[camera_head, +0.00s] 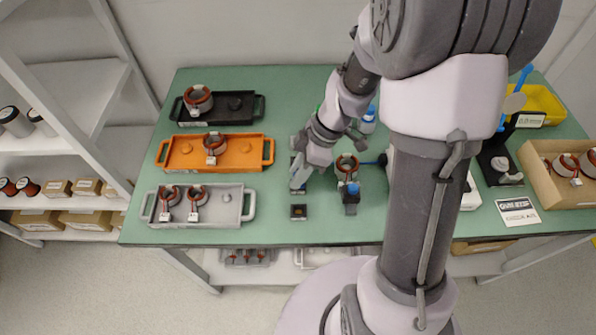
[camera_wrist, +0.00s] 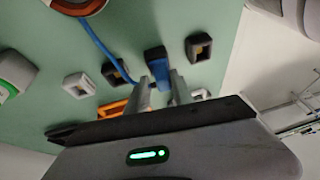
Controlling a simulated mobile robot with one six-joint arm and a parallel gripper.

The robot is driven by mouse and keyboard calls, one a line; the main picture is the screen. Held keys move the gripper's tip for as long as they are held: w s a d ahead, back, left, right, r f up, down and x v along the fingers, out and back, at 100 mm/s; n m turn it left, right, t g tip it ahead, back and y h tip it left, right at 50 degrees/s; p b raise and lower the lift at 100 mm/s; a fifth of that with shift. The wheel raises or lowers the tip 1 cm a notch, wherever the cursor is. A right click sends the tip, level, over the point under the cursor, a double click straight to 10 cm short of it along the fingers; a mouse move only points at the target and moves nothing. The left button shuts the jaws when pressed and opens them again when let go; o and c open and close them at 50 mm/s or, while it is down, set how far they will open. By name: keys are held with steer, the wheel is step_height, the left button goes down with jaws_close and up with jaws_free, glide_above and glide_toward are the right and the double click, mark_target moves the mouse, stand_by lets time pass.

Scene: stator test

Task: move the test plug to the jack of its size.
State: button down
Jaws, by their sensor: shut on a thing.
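The test plug (camera_wrist: 155,62) is blue, with a blue cable running up and left in the wrist view. My gripper (camera_wrist: 161,88) is shut on it, one grey finger on either side. Whether the plug touches the table is unclear. Small jack blocks lie around it: a black one (camera_wrist: 199,47) to the right, another black one (camera_wrist: 115,73) to the left, a light grey one (camera_wrist: 78,85) further left, and an orange one (camera_wrist: 112,108) partly hidden by my gripper. In the head view a dark jack (camera_head: 298,212) sits near the table's front edge; my arm hides much of the plug area.
A black tray (camera_head: 240,104), an orange tray (camera_head: 245,152) and a grey tray (camera_head: 228,210) with wound stators fill the table's left. A stator (camera_head: 347,166) stands close right of my gripper. A wooden box (camera_head: 535,165) and yellow bin (camera_head: 540,100) are at right.

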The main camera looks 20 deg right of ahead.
steer(key=c, duration=1)
jaws_free()
steer(key=shift+r, duration=0.15)
steer(key=p+v, duration=0.7)
steer(key=v, duration=1)
steer(key=shift+d+r, duration=0.1)
steer(key=shift+d, duration=0.05)
